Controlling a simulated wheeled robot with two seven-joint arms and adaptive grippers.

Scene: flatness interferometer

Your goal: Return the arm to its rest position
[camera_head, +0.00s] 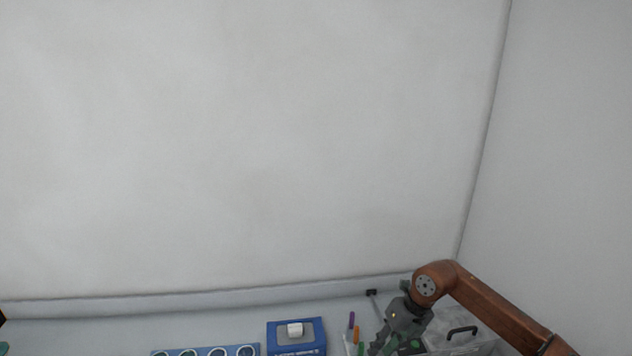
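My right arm (500,310) comes in from the right, brown, bent at a joint above the bench. Its dark grey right gripper (385,347) points down and to the left at the bottom edge of the view. The fingertips are small and close to the frame edge, so I cannot tell whether they are open or shut, or whether they hold anything. Green patches show close to the fingers. My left gripper is not in view.
A blue box (313,346) with a white piece on top stands left of the gripper. Coloured pens (351,321) are just beside it. A blue holder (247,350) with round rings is further left. A clear case (485,335) with a dark handle is under my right arm. Walls enclose the bench.

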